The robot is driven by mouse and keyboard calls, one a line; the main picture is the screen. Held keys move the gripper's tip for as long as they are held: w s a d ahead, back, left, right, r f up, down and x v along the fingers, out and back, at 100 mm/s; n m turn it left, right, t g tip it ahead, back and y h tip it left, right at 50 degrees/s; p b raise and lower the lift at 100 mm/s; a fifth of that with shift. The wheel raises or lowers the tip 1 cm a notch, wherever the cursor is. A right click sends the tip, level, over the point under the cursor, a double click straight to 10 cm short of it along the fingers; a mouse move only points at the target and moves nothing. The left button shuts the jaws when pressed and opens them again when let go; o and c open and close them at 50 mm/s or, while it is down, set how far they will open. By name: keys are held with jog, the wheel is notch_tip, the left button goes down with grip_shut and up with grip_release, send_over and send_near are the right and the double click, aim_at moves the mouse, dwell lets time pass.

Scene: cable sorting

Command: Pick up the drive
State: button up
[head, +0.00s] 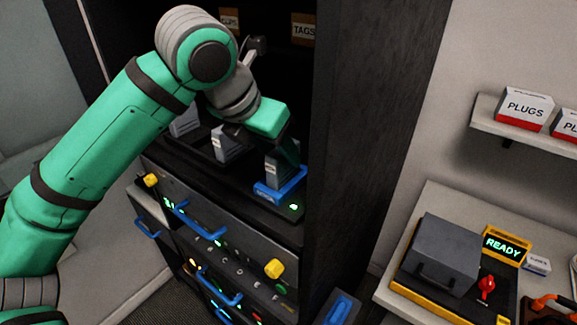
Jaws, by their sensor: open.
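A grey drive (272,172) with a small white label stands upright in a blue holder (283,190) on the dark shelf of the cabinet. A small green light shows beside the holder. My gripper (282,147), below the green hand, points down at the top of this drive. Its jaws are open. The hand and dark fingers cover the drive's top, and I cannot tell whether the fingers touch it. Another grey block (229,143) with a label stands to the left, and a further one (185,122) is partly hidden by my arm.
The dark cabinet side wall (355,130) rises close to the right of my gripper. At the right are a bench with a grey box (437,250), a READY display (505,245) and a PLUGS box (524,108).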

jog(key=shift+w+d+f, duration=0.35)
jog(key=shift+d+f, duration=0.25)
jog(key=shift+f, duration=0.1)
jog(key=shift+c, duration=0.3)
grip_shut()
jog(key=shift+r, duration=0.2)
